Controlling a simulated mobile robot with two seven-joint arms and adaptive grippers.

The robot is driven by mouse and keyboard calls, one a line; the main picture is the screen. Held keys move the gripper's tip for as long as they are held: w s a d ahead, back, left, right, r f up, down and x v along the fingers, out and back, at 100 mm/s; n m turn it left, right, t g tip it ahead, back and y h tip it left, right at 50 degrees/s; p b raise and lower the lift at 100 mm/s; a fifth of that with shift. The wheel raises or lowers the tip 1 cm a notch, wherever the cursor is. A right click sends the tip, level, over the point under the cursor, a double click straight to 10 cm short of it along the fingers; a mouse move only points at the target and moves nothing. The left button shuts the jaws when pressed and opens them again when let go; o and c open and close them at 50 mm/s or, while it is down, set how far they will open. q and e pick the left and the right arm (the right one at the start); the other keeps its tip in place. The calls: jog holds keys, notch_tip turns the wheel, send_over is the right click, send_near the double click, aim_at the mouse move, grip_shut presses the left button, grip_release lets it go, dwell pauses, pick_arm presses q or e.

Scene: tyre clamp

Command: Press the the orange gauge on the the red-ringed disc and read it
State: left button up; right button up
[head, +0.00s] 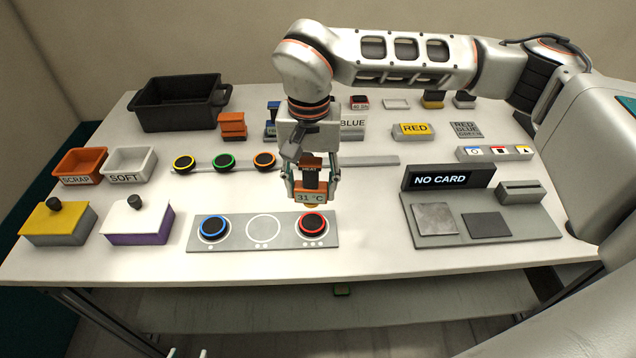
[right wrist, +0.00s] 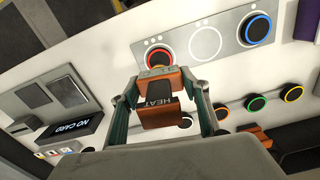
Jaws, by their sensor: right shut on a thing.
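The orange gauge (head: 311,174) is upright in my right gripper (head: 312,193), with a finger on each side; its display reads 31 °C. In the right wrist view the gauge (right wrist: 158,117) shows HEAT on its dark face, between the fingers of the gripper (right wrist: 163,84). The red-ringed disc (head: 312,225) sits at the right end of a grey plate (head: 288,240). The gauge's lower end is close above or behind it; I cannot tell whether they touch. In the right wrist view the gauge's end partly covers the disc (right wrist: 160,57). My left gripper is not in view.
The plate also holds a blue-ringed disc (head: 214,228) and an empty white circle (head: 264,228). Behind is a rail (head: 340,161) with yellow-, green- and orange-ringed discs. A NO CARD station (head: 450,230) stands to the right. Yellow-topped and white-topped boxes stand left.

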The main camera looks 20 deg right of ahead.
aim_at(312, 205)
notch_tip(312, 205, down, 4)
jog(key=b, duration=0.3)
jog(key=shift+f, duration=0.2)
jog(key=shift+f+b, duration=0.55)
jog(key=shift+f, duration=0.15)
pick_arm(q)
jog(key=f, duration=0.3)
jog(key=shift+w+d+f, duration=0.2)
jog(key=shift+d+f, duration=0.1)
jog(key=shift+d, duration=0.05)
pick_arm(e)
jog(key=shift+f, duration=0.15)
pick_arm(q)
jog(key=shift+f, duration=0.2)
pick_arm(e)
jog(key=shift+f, duration=0.35)
pick_arm(q)
jog(key=shift+r, duration=0.2)
dwell(0.6)
jog(key=shift+r, duration=0.1)
